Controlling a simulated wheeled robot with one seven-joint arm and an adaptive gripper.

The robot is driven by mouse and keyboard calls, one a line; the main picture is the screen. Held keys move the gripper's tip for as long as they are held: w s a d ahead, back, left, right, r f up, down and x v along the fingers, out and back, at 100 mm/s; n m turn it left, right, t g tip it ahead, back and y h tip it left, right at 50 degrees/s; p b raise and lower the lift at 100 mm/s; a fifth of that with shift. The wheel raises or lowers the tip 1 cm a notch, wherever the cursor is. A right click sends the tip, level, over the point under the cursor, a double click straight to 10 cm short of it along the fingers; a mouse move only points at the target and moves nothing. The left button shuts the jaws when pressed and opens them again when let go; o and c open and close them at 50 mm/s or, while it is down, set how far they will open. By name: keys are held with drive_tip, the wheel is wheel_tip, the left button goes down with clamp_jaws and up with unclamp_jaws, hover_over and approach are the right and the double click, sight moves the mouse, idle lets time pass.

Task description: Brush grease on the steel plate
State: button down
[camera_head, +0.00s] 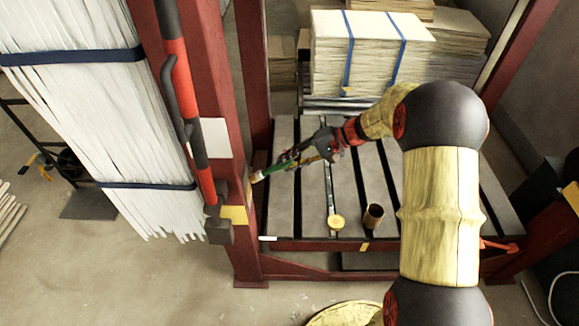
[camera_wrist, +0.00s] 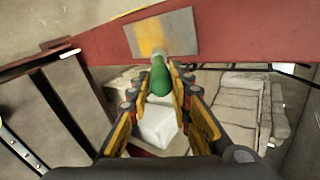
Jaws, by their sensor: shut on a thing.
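My gripper (camera_head: 300,158) is shut on a green-handled brush (camera_head: 272,170), which points left towards the red post. The green handle also shows between the fingers in the wrist view (camera_wrist: 160,78). The brush's pale tip is at the lower edge of the grey steel plate (camera_wrist: 184,34); I cannot tell whether it touches. In the head view the plate's face is mostly turned away. A small round container with yellow content (camera_head: 336,222) stands on the slatted deck.
A brown open cup (camera_head: 373,216) stands beside the yellow container. The red post (camera_head: 226,110) rises close to the brush. Strapped pale sheets (camera_head: 365,50) are stacked behind, and strapped white strips (camera_head: 90,95) hang at left. The slatted deck (camera_head: 345,185) is otherwise largely clear.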

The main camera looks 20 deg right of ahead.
drive_tip(key=shift+w+d, duration=0.1)
drive_tip(key=shift+w, duration=0.25)
drive_tip(key=shift+r+p, duration=0.5)
drive_tip(key=shift+r, duration=0.4)
drive_tip(key=shift+s+a+r, duration=0.8)
drive_tip(key=shift+s+a, duration=0.4)
drive_tip(key=shift+s, duration=2.6)
drive_tip(key=shift+w+d, duration=0.4)
drive_tip(key=shift+w, duration=0.85)
drive_tip(key=shift+w+d, duration=0.35)
drive_tip(key=shift+w, duration=0.95)
drive_tip(key=shift+w+d, duration=0.4)
drive_tip(key=shift+w, duration=0.85)
drive_tip(key=shift+r+p, duration=0.6)
drive_tip(key=shift+r, duration=0.25)
drive_tip(key=s+a, duration=0.2)
drive_tip(key=s, duration=0.5)
drive_tip(key=shift+s+a+b, duration=0.25)
drive_tip(key=shift+s+b, duration=0.05)
drive_tip(key=shift+f, duration=0.1)
